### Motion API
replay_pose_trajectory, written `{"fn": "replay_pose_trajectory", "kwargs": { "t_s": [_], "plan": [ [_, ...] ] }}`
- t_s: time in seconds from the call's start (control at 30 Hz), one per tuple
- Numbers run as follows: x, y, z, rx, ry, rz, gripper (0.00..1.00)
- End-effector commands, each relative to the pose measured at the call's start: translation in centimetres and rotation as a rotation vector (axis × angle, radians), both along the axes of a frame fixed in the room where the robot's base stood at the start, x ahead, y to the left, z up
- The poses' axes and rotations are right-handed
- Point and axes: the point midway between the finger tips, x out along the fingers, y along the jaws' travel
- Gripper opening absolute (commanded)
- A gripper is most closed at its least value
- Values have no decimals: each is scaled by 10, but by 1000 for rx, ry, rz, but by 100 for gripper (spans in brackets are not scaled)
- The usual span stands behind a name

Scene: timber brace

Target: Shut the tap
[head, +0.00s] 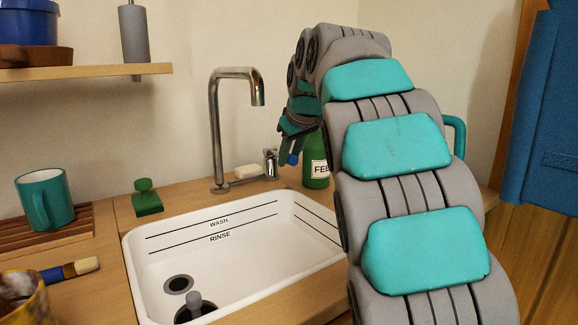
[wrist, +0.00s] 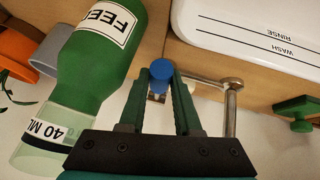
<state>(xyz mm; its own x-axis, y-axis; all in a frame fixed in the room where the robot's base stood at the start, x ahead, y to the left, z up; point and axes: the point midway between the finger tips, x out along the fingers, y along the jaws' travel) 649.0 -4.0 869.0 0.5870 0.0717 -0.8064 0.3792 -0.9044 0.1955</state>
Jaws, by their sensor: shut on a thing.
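The chrome tap (head: 216,130) rises behind the sink, its spout bent over the basin; I see no water stream from it. A small chrome valve body (head: 270,163) stands to the right of its base, near a blue knob (head: 292,159). My gripper (head: 290,150) reaches down at this knob. In the wrist view the two green fingers of my gripper (wrist: 160,80) are closed on either side of the blue knob (wrist: 160,68). The chrome tap (wrist: 231,108) shows to the right of the fingers there. My fingers partly hide the valve.
A white soap bar (head: 248,171) and a green-handled stamp-like block (head: 147,203) lie by the white sink (head: 250,238). A teal mug (head: 44,200) stands at left.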

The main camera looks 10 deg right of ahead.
Motion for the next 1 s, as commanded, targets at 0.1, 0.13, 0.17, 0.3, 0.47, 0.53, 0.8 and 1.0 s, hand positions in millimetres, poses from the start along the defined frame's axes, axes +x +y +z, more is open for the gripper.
{"fn": "replay_pose_trajectory", "kwargs": {
  "t_s": [0.1,0.13,0.17,0.3,0.47,0.53,0.8,1.0],
  "plan": [
    [0,1,-6,12,-29,1,0],
    [0,0,-6,13,-33,2,0],
    [0,0,-6,15,-34,2,0],
    [0,0,-4,17,-37,1,0],
    [0,0,-5,16,-36,1,0],
    [0,0,-5,16,-36,1,38],
    [-1,0,-4,16,-37,1,62],
    [-1,0,-4,16,-37,1,62]
  ]
}}
